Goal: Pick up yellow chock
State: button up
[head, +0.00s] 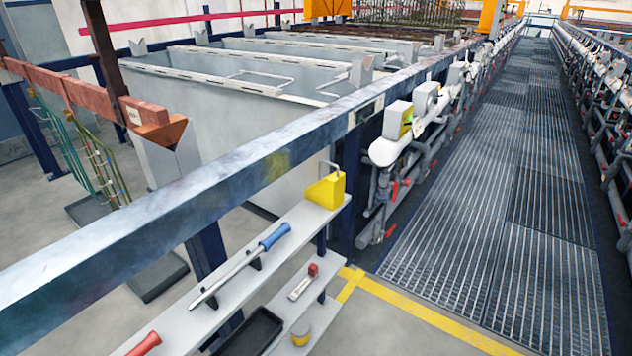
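The yellow chock (326,190) is a wedge-shaped block with a grey handle loop on its top. It stands near the far right end of the upper grey shelf (222,292), just below the long blue-grey beam. Nothing is in front of it in the head view. My gripper and arm do not show in this view.
A blue-handled bar (240,265) lies on the same shelf, with a red handle (145,344) nearer. The lower shelf holds a black tray (252,333), a red-topped item and a yellow-topped pot. The beam (262,168) runs behind the shelf. Grated walkway (510,220) lies right.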

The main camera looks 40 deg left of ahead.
aim_at(328, 192)
jog(key=u, duration=0.4)
jog(key=i, duration=1.25)
jog(key=u, duration=0.35)
